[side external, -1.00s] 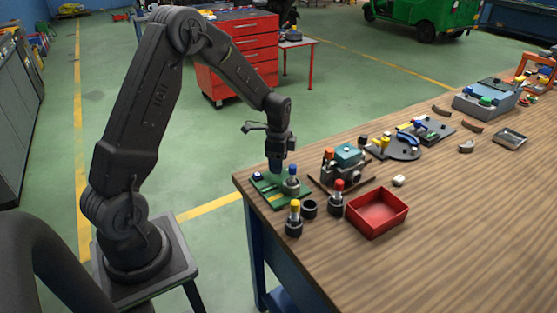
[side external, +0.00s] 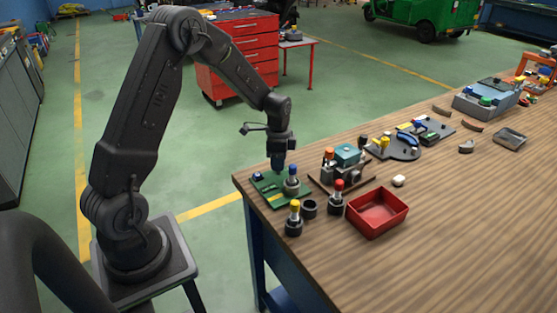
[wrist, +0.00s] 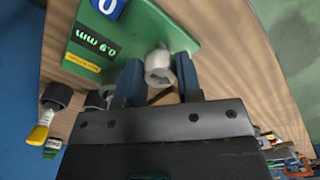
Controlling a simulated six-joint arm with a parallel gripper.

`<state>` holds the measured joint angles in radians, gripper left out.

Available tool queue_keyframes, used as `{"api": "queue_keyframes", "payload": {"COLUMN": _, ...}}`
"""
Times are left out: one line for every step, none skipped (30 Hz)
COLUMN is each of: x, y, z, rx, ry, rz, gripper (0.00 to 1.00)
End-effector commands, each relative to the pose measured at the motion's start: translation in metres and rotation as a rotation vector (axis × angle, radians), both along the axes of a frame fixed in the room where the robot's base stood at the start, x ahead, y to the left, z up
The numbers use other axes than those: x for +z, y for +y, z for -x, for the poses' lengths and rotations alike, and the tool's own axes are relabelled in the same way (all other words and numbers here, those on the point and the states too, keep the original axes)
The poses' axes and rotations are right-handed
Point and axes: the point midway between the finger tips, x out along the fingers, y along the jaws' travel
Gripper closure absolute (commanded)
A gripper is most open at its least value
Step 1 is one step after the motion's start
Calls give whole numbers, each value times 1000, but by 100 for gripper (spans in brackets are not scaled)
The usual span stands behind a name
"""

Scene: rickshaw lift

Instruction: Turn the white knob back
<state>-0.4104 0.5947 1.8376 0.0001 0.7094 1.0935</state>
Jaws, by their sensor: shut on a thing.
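The white knob (wrist: 158,66) stands on a green plate (wrist: 150,25) in the wrist view. My gripper (wrist: 157,78) is shut on the knob, with one blue finger on each side of it. In the side view my gripper (side external: 278,168) points down over the green plate (side external: 272,200) at the near left corner of the bench, and the knob is hidden there.
A yellow-topped peg (side external: 294,215), a red-topped peg (side external: 337,195) and an empty dark holder (side external: 310,208) are in front. A red tray (side external: 376,228) lies to the right. The right foreground of the bench is clear.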

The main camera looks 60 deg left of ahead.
Motion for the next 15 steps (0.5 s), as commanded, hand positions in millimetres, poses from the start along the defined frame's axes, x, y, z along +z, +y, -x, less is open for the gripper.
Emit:
{"api": "queue_keyframes", "payload": {"x": 1, "y": 0, "z": 0, "rx": 30, "ry": 0, "rz": 0, "gripper": 91}}
{"api": "queue_keyframes", "payload": {"x": 1, "y": 0, "z": 0, "rx": 52, "ry": 0, "rz": 0, "gripper": 91}}
{"api": "queue_keyframes", "payload": {"x": 1, "y": 0, "z": 0, "rx": 83, "ry": 0, "rz": 0, "gripper": 91}}
{"api": "queue_keyframes", "payload": {"x": 1, "y": 0, "z": 0, "rx": 107, "ry": 0, "rz": 0, "gripper": 91}}
{"api": "queue_keyframes", "payload": {"x": 1, "y": 0, "z": 0, "rx": 132, "ry": 0, "rz": 0, "gripper": 91}}
{"api": "queue_keyframes", "payload": {"x": 1, "y": 0, "z": 0, "rx": 168, "ry": 0, "rz": 0, "gripper": 91}}
{"api": "queue_keyframes", "payload": {"x": 1, "y": 0, "z": 0, "rx": 196, "ry": 0, "rz": 0, "gripper": 91}}
{"api": "queue_keyframes", "payload": {"x": 1, "y": 0, "z": 0, "rx": 224, "ry": 0, "rz": 0, "gripper": 91}}
{"api": "queue_keyframes", "payload": {"x": 1, "y": 0, "z": 0, "rx": 263, "ry": 0, "rz": 0, "gripper": 91}}
{"api": "queue_keyframes", "payload": {"x": 1, "y": 0, "z": 0, "rx": 291, "ry": 0, "rz": 0, "gripper": 91}}
{"api": "queue_keyframes", "payload": {"x": 1, "y": 0, "z": 0, "rx": 320, "ry": 0, "rz": 0, "gripper": 91}}
{"api": "queue_keyframes", "payload": {"x": 1, "y": 0, "z": 0, "rx": 358, "ry": 0, "rz": 0, "gripper": 91}}
{"api": "queue_keyframes", "payload": {"x": 1, "y": 0, "z": 0, "rx": 386, "ry": 0, "rz": 0, "gripper": 91}}
{"api": "queue_keyframes", "payload": {"x": 1, "y": 0, "z": 0, "rx": 414, "ry": 0, "rz": 0, "gripper": 91}}
{"api": "queue_keyframes", "payload": {"x": 1, "y": 0, "z": 0, "rx": 453, "ry": 0, "rz": 0, "gripper": 91}}
